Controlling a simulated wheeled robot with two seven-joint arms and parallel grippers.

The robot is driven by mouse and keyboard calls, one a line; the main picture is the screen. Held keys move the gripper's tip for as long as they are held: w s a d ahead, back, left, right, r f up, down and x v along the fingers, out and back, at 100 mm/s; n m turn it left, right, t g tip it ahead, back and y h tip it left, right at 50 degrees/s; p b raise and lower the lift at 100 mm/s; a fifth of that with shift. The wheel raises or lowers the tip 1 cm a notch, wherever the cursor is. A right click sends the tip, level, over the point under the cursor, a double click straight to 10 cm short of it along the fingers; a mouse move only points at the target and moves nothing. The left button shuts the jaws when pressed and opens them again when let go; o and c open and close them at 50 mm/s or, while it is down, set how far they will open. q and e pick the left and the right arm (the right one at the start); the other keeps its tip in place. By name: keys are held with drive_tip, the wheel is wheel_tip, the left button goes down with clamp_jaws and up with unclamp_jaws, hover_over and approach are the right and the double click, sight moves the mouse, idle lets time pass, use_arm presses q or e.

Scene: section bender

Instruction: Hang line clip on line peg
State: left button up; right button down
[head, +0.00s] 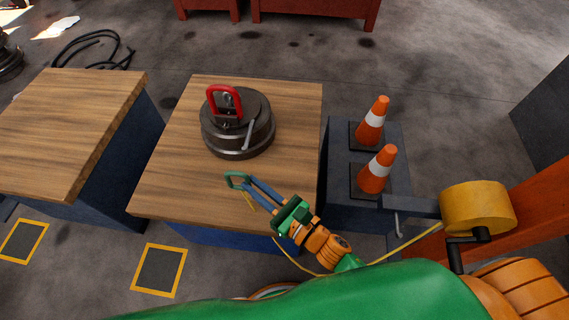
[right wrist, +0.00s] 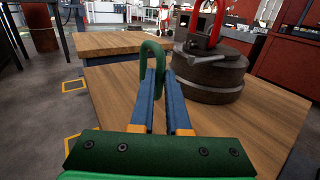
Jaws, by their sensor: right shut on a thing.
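The line clip (head: 237,180) is a dark green oblong ring. My right gripper (head: 251,186) is shut on it, with the clip sticking out past the blue fingertips over the near part of the middle wooden table. In the right wrist view the clip (right wrist: 152,62) stands upright between the fingertips (right wrist: 162,78). A yellow line (head: 410,245) runs from the yellow drum at right, passes under my right arm and rises towards the clip. A thin grey bent rod (head: 397,224) hangs beside the drum's bracket; I cannot tell whether it is the line peg. My left gripper is out of view.
A dark round weight (head: 240,130) with a red shackle (head: 224,102) stands on the middle table (head: 180,150). Two orange cones (head: 377,170) stand on a blue-grey stand right of it. A crank (head: 462,245) sits below the yellow drum (head: 477,207). Another wooden table (head: 60,130) stands left.

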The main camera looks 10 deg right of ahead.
drive_tip(key=shift+w+a, duration=0.2)
drive_tip(key=shift+w+d+f+b, duration=0.15)
drive_tip(key=shift+w+d+b, duration=0.2)
drive_tip(key=shift+w, duration=0.9)
drive_tip(key=shift+w+d+f+b, duration=0.15)
drive_tip(key=shift+w+d+b, duration=0.25)
drive_tip(key=shift+w, duration=0.8)
drive_tip(key=shift+w+d+f+b, duration=0.2)
drive_tip(key=shift+w+d, duration=0.3)
drive_tip(key=shift+w, duration=0.75)
drive_tip(key=shift+w+d+f+b, duration=0.1)
drive_tip(key=shift+w+b, duration=0.2)
drive_tip(key=shift+w+d+f+b, duration=0.15)
drive_tip(key=shift+w+f+b, duration=0.15)
drive_tip(key=shift+w+b, duration=0.15)
drive_tip(key=shift+f, duration=0.1)
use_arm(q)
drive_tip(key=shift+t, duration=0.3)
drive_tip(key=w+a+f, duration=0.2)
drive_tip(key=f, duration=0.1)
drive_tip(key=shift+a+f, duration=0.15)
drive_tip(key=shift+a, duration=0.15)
